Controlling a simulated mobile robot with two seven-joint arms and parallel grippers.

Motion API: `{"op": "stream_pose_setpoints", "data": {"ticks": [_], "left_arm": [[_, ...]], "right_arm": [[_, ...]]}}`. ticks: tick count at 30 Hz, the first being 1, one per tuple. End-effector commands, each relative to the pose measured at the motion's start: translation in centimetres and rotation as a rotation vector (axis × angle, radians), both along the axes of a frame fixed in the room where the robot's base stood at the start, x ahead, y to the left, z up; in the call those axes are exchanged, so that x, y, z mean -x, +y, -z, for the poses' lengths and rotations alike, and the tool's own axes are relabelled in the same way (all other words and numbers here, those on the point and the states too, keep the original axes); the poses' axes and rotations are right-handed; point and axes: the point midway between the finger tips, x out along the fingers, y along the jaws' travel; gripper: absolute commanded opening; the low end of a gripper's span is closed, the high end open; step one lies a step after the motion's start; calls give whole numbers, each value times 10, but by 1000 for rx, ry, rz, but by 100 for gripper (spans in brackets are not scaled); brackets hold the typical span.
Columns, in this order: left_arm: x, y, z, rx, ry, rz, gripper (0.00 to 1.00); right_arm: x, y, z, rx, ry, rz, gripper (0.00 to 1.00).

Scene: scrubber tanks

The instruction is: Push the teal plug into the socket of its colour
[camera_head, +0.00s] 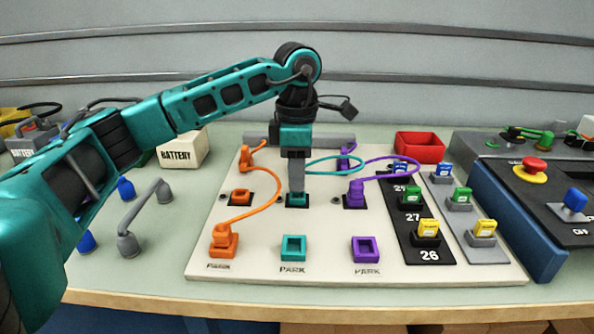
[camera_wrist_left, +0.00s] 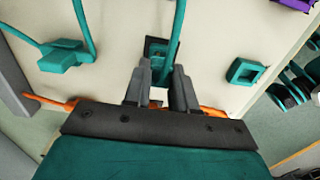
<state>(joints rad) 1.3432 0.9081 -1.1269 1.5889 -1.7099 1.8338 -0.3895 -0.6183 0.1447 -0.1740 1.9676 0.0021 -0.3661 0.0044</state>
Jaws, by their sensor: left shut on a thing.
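The teal socket (camera_head: 297,206) sits on a dark square plate in the middle row of the cream board. My left gripper (camera_head: 297,186) points straight down over it, its fingertips close to the socket. In the left wrist view my left gripper (camera_wrist_left: 161,88) is shut on the teal plug (camera_wrist_left: 161,74), whose teal cable (camera_wrist_left: 178,30) loops away. The fingers hide most of the plug, so I cannot tell how deep it sits in the socket. The teal PARK socket (camera_head: 293,248) at the front is empty. My right gripper is not in view.
The orange plug (camera_head: 224,241) stands in its front PARK socket; the orange socket (camera_head: 241,195) behind is empty. The purple plug (camera_head: 355,193) stands in its middle-row socket, right of my gripper. Yellow, green and blue switches (camera_head: 427,232) and a red tray (camera_head: 420,144) lie further right.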

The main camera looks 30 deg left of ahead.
Motion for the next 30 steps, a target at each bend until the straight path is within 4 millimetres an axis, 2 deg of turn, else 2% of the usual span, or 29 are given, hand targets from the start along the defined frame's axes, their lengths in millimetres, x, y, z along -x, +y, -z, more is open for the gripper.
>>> {"op": "stream_pose_setpoints", "data": {"ticks": [17, 18, 27, 30], "left_arm": [[0, 0, 19, -1, 1, 0, 0], [0, 0, 19, -1, 1, 0, 26], [0, 0, 18, -1, 1, 0, 55], [0, 0, 18, -1, 1, 0, 55]], "right_arm": [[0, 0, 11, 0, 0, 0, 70], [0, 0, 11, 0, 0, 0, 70], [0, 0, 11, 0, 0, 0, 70], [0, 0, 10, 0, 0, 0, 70]]}}
